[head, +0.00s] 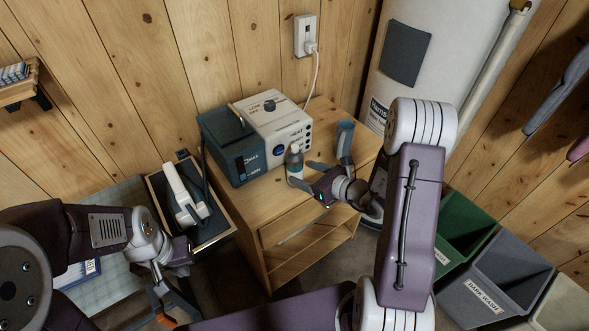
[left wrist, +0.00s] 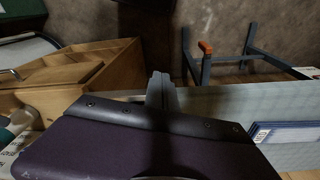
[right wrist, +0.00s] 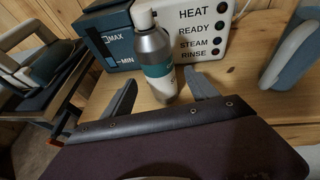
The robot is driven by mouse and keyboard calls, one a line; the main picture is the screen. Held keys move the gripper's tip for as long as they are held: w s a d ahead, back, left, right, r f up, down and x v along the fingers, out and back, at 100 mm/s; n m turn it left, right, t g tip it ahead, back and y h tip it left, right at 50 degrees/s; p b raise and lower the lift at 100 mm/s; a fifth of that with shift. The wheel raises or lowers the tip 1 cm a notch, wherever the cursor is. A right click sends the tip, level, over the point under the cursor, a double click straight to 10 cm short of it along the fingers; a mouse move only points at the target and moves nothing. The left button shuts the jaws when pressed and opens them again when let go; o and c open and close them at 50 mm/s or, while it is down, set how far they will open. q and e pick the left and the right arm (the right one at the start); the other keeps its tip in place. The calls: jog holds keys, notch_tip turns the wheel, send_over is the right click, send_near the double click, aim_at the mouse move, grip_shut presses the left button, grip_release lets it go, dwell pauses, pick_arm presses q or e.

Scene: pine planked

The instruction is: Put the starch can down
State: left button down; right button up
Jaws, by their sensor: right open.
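The starch can (head: 295,166) is a grey spray bottle with a white cap and a teal-and-white label. It stands upright on the wooden cabinet (head: 245,206), close in front of the steam station (head: 262,137). My right gripper (head: 309,175) is open at the can. In the right wrist view the can (right wrist: 156,62) stands between the spread fingertips (right wrist: 163,91), with a visible gap on its left side; contact on the right cannot be told. My left gripper (head: 187,247) is away from the can, low at the left. Its fingers (left wrist: 161,90) are together and empty.
A white iron (head: 187,198) rests on a dark tray left of the cabinet. A blue-grey upright object (head: 345,140) stands behind my right gripper. Green and grey bins (head: 510,270) are at lower right, the white tank (head: 445,50) behind. The cabinet's front top is partly clear.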

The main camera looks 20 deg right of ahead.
jog(key=s+a+n+g+y, duration=0.1)
jog(key=s+a+n+g, duration=0.45)
jog(key=s+n, duration=0.4)
jog(key=s+a+n+g, duration=0.4)
jog(key=s+n+g, duration=0.35)
jog(key=s, duration=0.35)
jog(key=s+d+f+n+h, duration=0.2)
jog(key=d+n+h, duration=0.35)
jog(key=n, duration=0.25)
jog(key=w+d+r+n+t+h+p, duration=0.1)
jog(key=w+d+r+n+t+p, duration=0.1)
jog(key=d+r+n+p, duration=0.1)
notch_tip(320, 180, up, 3)
jog(key=shift+w+r+n+h+p, duration=0.1)
jog(key=shift+w+n+h+p, duration=0.25)
jog(key=shift+n+p, duration=0.5)
